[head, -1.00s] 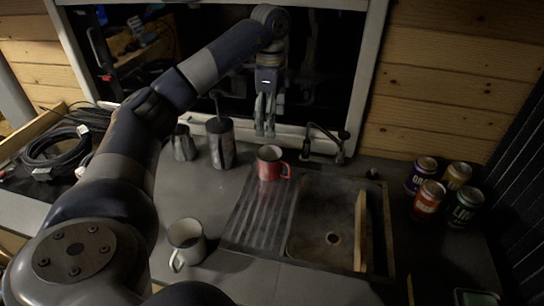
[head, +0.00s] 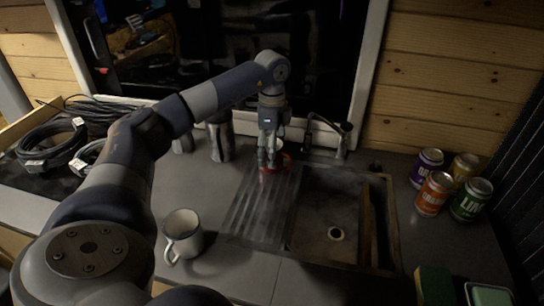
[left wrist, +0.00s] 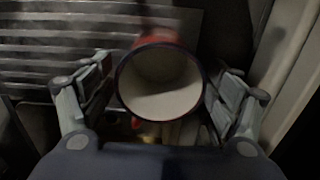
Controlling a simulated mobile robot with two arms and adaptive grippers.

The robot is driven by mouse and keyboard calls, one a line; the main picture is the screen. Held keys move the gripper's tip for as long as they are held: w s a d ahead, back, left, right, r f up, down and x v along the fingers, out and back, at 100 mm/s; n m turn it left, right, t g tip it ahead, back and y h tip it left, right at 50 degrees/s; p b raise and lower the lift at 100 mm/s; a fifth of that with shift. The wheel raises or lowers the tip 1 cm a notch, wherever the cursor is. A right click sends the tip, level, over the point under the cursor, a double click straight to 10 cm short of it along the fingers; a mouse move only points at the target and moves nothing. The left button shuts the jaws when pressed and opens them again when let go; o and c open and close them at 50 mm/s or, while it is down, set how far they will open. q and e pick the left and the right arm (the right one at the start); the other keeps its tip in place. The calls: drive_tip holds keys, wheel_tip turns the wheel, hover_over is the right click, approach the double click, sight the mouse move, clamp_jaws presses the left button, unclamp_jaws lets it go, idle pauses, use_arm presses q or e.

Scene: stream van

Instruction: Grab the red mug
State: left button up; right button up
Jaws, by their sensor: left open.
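The red mug (head: 287,160) stands at the back of the ribbed drainboard, left of the sink basin, mostly hidden by my left gripper (head: 268,157) in the head view. In the left wrist view the mug (left wrist: 158,42) shows its dark rim and pale, empty inside. My left gripper (left wrist: 160,100) is open, with one finger on each side of the mug's rim. I cannot tell whether the fingers touch it. My right gripper is not in view.
A white mug (head: 183,234) stands on the counter at front left. Several cans (head: 433,193) stand right of the sink (head: 325,250). The tap (head: 343,140) is close to my left gripper's right. A dark metal canister (head: 220,143) stands to its left.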

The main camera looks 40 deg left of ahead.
use_arm(q)
drive_tip(key=shift+f, duration=1.5)
drive_tip(key=c, duration=1.4)
drive_tip(key=shift+r, duration=0.15)
drive_tip(key=shift+r+b, duration=0.35)
drive_tip(key=shift+r, duration=0.95)
drive_tip(key=s+d+b, duration=0.1)
drive_tip(key=s+d, duration=0.1)
drive_tip(key=d, duration=0.1)
drive_tip(key=s+d+r+b, duration=0.1)
drive_tip(key=s+d, duration=0.1)
drive_tip(key=d, duration=0.1)
drive_tip(key=s+d+b, duration=0.1)
drive_tip(key=s+d, duration=0.2)
drive_tip(key=shift+d+r, duration=0.35)
drive_tip(key=shift+s+d+r+b, duration=0.15)
drive_tip(key=shift+s+d, duration=0.4)
drive_tip(key=shift+d, duration=0.25)
drive_tip(key=shift+s+d+r+b, duration=0.1)
drive_tip(key=shift+s+d+b, duration=0.05)
drive_tip(key=shift+s+d, duration=0.55)
drive_tip(key=shift+w+d, duration=0.1)
drive_tip(key=shift+d, duration=0.05)
